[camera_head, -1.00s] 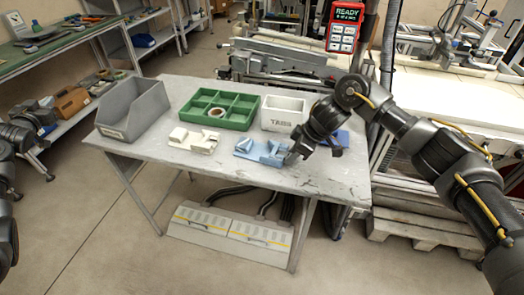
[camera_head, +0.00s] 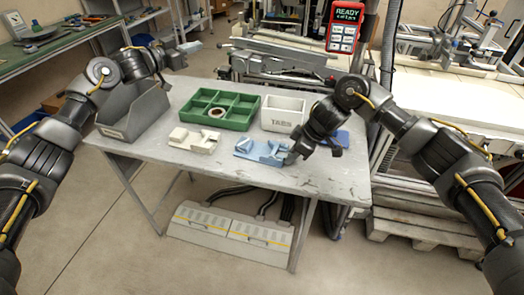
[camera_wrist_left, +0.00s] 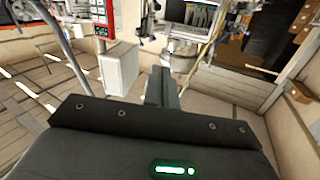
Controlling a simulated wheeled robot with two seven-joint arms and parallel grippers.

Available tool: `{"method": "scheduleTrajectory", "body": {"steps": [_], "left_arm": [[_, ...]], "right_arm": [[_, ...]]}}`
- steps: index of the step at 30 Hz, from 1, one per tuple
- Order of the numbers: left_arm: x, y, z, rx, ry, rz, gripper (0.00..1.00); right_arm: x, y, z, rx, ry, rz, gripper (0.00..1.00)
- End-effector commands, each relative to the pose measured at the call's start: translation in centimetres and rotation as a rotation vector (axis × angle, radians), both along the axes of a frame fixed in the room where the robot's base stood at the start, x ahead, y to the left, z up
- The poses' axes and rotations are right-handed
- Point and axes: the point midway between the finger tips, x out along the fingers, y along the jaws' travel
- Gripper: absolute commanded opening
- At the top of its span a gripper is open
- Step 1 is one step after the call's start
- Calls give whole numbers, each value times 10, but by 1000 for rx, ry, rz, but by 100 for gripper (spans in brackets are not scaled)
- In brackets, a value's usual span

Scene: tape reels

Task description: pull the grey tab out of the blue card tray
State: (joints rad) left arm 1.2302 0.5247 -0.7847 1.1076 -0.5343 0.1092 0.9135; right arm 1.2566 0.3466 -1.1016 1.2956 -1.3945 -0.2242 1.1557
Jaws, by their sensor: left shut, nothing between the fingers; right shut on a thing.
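The blue card tray (camera_head: 258,151) lies on the near middle of the grey table in the head view. My right gripper (camera_head: 293,157) reaches down to the tray's right end. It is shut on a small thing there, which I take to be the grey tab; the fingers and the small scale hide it. My left gripper (camera_head: 188,47) is raised above and behind the grey bin, well away from the tray. It is shut and empty; in the left wrist view its closed fingers (camera_wrist_left: 161,86) point out over the room.
A white block piece (camera_head: 194,140) lies left of the tray. Behind stand a green divided box (camera_head: 208,119) with a tape reel (camera_head: 217,113) and a white TABS bin (camera_head: 282,115). A grey open bin (camera_head: 120,122) is at the table's left. The table's front strip is clear.

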Motion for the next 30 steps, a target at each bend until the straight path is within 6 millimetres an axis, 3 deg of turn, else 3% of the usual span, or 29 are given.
{"method": "scheduleTrajectory", "body": {"steps": [1, 3, 8, 12, 15, 21, 30], "left_arm": [[-6, -27, 6, 16, 7, -52, 0], [-17, -63, 9, 37, 28, -123, 0], [-50, -140, 7, 117, 98, -282, 0], [-90, -201, -7, 233, 190, -413, 0], [-120, -232, -27, 347, 278, -484, 0], [-159, -246, -66, 547, 442, -517, 0], [-174, -236, -89, 661, 541, -490, 0]], "right_arm": [[0, 0, 0, 0, 0, 0, 0], [0, 0, 0, 0, 0, 0, 0], [0, 0, 0, 0, 0, 0, 0], [0, 0, 0, 0, 0, 0, 0], [0, 0, 0, 0, 0, 0, 0], [0, 0, 0, 0, 0, 0, 0], [0, 0, 0, 0, 0, 0, 0]]}}
